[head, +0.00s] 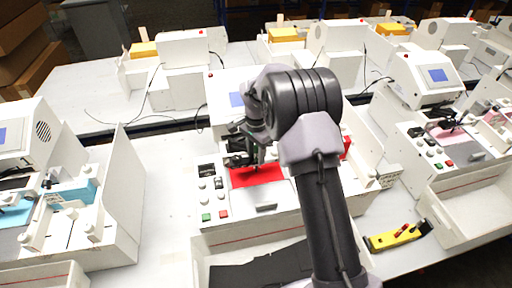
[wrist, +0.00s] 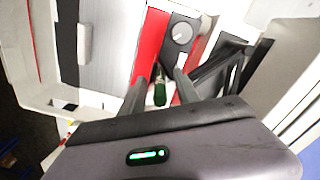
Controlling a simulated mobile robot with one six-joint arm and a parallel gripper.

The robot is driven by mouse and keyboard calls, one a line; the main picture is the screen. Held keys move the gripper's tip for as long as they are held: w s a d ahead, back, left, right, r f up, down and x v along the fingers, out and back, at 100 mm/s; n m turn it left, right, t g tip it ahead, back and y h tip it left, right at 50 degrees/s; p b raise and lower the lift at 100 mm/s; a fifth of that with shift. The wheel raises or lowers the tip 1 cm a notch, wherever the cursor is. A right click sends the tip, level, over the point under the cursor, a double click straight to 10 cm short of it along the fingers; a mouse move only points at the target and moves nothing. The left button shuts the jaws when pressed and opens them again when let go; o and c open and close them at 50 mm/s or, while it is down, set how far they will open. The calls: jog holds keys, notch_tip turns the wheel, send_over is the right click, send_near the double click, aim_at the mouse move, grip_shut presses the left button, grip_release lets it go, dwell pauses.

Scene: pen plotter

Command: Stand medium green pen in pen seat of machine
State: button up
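The green pen (wrist: 160,92) shows end-on between the two fingers of my gripper (wrist: 163,78) in the wrist view. Its dark green body points toward the camera, and its far end is over the edge of the red sheet. I cannot tell whether the fingers press on it. The pen seat is not clearly visible behind the pen and fingers. In the head view my gripper (head: 252,158) is low over the middle machine (head: 240,236), at the back of its red sheet (head: 262,176); my arm hides part of the machine.
A yellow pen holder (head: 384,241) with a red item lies on the table at the right. A round grey knob (wrist: 181,33) is close to the fingers in the wrist view. Similar white machines stand left, right and behind. The table left of the middle machine (head: 165,190) is bare.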

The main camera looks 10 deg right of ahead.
notch_tip(320, 180, up, 17)
jog(key=p, duration=0.2)
dwell(0.6)
